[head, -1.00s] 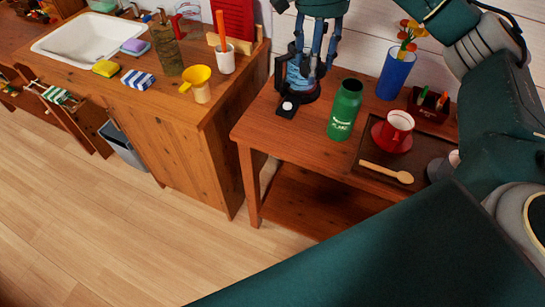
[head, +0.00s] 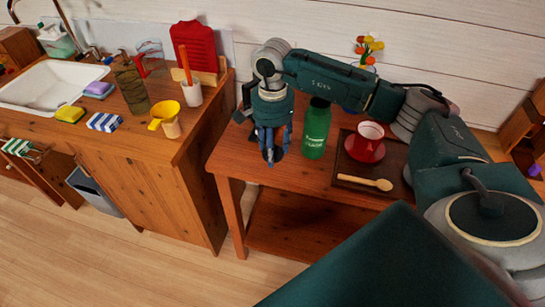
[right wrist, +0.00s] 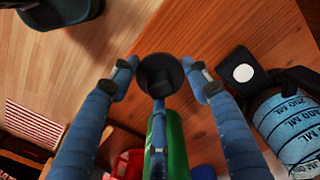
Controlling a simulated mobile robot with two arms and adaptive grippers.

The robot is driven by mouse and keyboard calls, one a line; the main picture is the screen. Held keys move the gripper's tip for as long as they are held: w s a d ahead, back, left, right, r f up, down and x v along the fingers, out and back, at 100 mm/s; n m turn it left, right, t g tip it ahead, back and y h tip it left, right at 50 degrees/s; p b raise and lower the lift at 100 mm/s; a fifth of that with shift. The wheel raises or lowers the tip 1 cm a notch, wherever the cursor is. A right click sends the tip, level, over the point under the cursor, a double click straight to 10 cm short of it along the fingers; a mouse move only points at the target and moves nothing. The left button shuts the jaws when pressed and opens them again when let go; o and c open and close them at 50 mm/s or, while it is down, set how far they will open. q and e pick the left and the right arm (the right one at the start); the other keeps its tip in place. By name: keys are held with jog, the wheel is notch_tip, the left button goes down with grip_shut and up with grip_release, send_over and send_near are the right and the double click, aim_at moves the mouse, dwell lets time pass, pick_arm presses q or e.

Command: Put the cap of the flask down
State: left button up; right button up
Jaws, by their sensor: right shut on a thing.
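My right gripper (head: 270,150) points down over the left part of the wooden table, just left of the flask. In the right wrist view its fingers (right wrist: 160,85) are closed around the round black cap (right wrist: 160,72). In the head view the cap is mostly hidden by the fingers, and I cannot tell whether it touches the table. The green flask (head: 316,130) stands upright on the table; part of it also shows behind a finger in the right wrist view (right wrist: 177,145). My left gripper is not in view.
The table's front edge is near; bare wood (right wrist: 215,35) shows beside the cap.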

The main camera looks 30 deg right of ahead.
notch_tip(320, 180, down, 4)
jog(key=shift+s+p, duration=0.1)
jog(key=shift+p, duration=0.25)
jog(key=shift+f, duration=0.25)
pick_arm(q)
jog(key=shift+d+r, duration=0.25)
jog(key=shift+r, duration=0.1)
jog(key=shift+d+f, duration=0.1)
pick_arm(e)
jog(key=shift+f+b, duration=0.2)
jog(key=shift+b, duration=0.1)
jog(key=o, duration=1)
jog(key=shift+o, duration=0.2)
jog(key=shift+r, duration=0.15)
